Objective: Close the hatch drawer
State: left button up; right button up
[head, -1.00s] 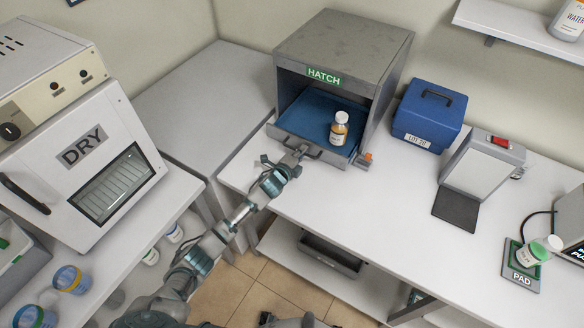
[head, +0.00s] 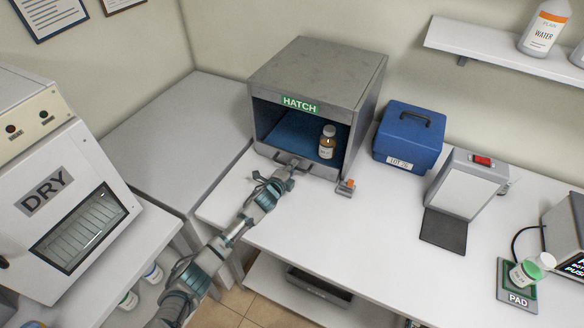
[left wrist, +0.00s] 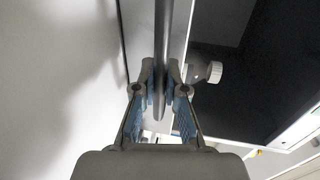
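The grey hatch (head: 316,72), labelled HATCH, stands on the white bench at centre in the head view. Its drawer (head: 322,170) has a grey front and a blue floor, and the front sits close to the housing's front edge; any small gap is hard to judge. My left gripper (head: 287,168) is at the drawer's front handle. In the left wrist view the fingers (left wrist: 161,78) are closed around the handle bar (left wrist: 161,45). My right gripper is not in view.
A small orange-topped part (head: 346,186) sits at the hatch's front right corner. A blue case (head: 408,138) and a grey upright device (head: 467,180) stand to the right. The DRY oven (head: 75,190) is at the left. The bench front is clear.

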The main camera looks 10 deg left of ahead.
pick_arm(q)
jog(key=o, duration=0.4)
jog(key=shift+f, duration=0.15)
jog(key=shift+o, duration=0.4)
jog(key=shift+w+d+f, duration=0.1)
jog(key=shift+w+d, duration=0.05)
jog(key=shift+w, duration=0.15)
jog(key=shift+s, duration=0.15)
jog(key=shift+s+r, duration=0.2)
jog(key=shift+s, duration=0.05)
jog(key=v, duration=1.1)
jog(key=shift+f, duration=0.15)
